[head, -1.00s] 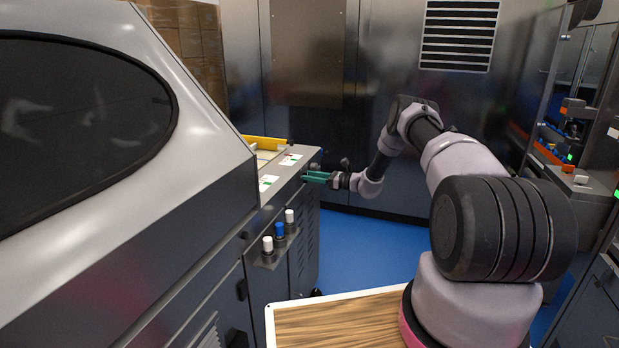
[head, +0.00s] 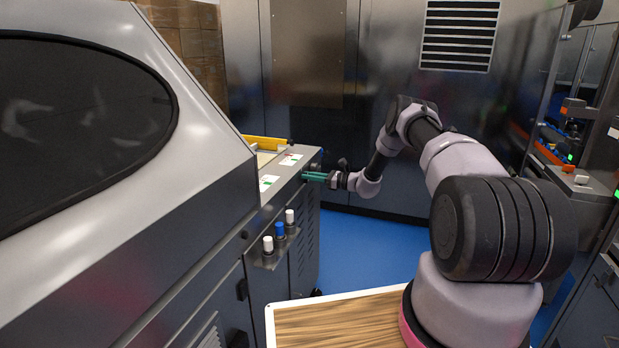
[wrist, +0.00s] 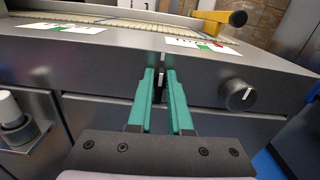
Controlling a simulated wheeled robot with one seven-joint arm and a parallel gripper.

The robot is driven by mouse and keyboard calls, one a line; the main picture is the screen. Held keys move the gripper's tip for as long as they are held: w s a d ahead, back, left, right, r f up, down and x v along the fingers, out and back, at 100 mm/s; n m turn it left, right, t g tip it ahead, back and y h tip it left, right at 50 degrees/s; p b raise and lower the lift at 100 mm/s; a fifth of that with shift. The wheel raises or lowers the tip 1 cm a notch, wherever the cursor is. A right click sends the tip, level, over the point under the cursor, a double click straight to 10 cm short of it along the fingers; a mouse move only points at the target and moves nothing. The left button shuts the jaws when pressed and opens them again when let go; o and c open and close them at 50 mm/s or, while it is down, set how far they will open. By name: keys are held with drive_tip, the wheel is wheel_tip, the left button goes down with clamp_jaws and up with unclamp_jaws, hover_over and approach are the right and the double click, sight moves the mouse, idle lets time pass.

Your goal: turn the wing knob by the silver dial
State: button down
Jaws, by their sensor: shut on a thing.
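My gripper (wrist: 160,76) has two green fingers at the front panel of the machine, and it also shows in the head view (head: 314,176). The fingers are closed around a narrow dark wing knob (wrist: 161,82), which stands upright between them. Most of the knob is hidden by the fingers. A round dial (wrist: 237,95) with a dark face and a pale pointer mark sits on the same panel, to the right of the gripper and apart from it.
A bracket with white and blue capped bottles (head: 280,230) juts from the machine's side, left of the gripper. A yellow bar (wrist: 222,18) lies above the panel edge. Labels (wrist: 62,27) are on the top ledge. Blue floor (head: 365,255) is open below the arm.

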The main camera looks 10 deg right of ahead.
drive_tip(key=shift+n, duration=0.4)
drive_tip(key=shift+s+a+f+n, duration=0.1)
drive_tip(key=shift+s+n, duration=0.1)
drive_tip(key=shift+n, duration=1.45)
drive_tip(key=shift+s+f+n, duration=0.1)
drive_tip(key=shift+s+n, duration=0.05)
drive_tip(key=shift+n, duration=1.5)
drive_tip(key=shift+f+n, duration=0.1)
drive_tip(key=shift+n, duration=0.7)
drive_tip(key=shift+s+f+n, duration=0.1)
drive_tip(key=shift+n, duration=0.9)
drive_tip(key=shift+s+f+n, duration=0.1)
drive_tip(key=shift+n, duration=0.9)
drive_tip(key=shift+w+f+n, duration=0.1)
drive_tip(key=shift+f+n, duration=0.1)
drive_tip(key=shift+n, duration=2.2)
drive_tip(key=c, duration=0.9)
unclamp_jaws()
drive_tip(key=shift+o, duration=0.2)
